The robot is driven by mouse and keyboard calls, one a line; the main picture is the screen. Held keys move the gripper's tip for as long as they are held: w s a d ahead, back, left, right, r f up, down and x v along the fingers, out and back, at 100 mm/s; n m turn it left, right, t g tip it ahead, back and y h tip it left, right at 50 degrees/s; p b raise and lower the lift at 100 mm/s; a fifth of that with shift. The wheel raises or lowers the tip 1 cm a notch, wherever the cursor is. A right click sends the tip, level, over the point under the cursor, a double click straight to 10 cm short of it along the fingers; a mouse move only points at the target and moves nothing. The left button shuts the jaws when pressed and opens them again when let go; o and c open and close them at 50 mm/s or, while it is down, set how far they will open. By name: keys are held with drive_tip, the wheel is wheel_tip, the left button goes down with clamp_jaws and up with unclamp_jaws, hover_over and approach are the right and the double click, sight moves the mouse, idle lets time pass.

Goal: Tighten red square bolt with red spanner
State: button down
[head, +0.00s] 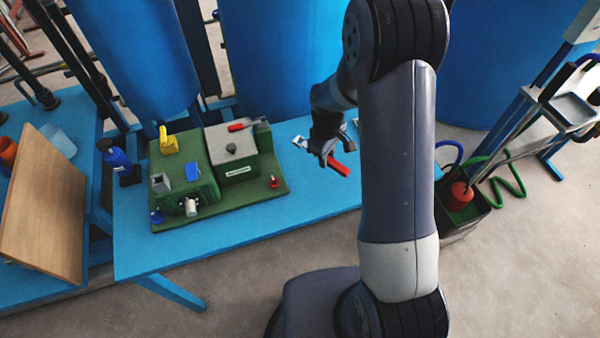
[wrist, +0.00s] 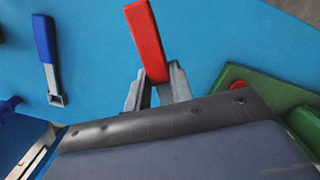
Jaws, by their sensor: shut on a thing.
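My gripper (head: 325,148) is shut on the red spanner and holds it above the blue table, to the right of the green apparatus. The spanner's red handle (head: 338,166) points toward the lower right, and its metal head (head: 299,143) sticks out to the left. In the wrist view the red handle (wrist: 145,38) rises from between the fingers of my gripper (wrist: 156,88); the head is hidden. A small red bolt (head: 273,183) stands on the right front part of the green base, apart from the spanner. A red part at the green edge (wrist: 238,87) shows in the wrist view, partly hidden.
The green base (head: 240,207) carries green boxes, a yellow piece (head: 168,142) and a red lever (head: 241,126). A blue-handled spanner (wrist: 45,42) lies on the table. Blue tanks (head: 138,55) stand behind.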

drive_tip(key=a+f+n, duration=0.1)
drive_tip(key=n, duration=0.2)
drive_tip(key=a+f+n+b, duration=0.1)
drive_tip(key=a+f+n, duration=0.1)
drive_tip(key=n, duration=0.2)
drive_tip(key=a+f+n+t+h+b, duration=0.1)
drive_tip(key=a+n, duration=0.1)
drive_tip(key=n, duration=0.1)
drive_tip(key=shift+a+f, duration=0.15)
drive_tip(key=shift+a, duration=0.1)
drive_tip(key=shift+s+a+f+n+b, duration=0.1)
drive_tip(key=shift+a+f+n+b, duration=0.15)
drive_tip(key=shift+f+n+b, duration=0.45)
drive_tip(key=shift+f, duration=0.2)
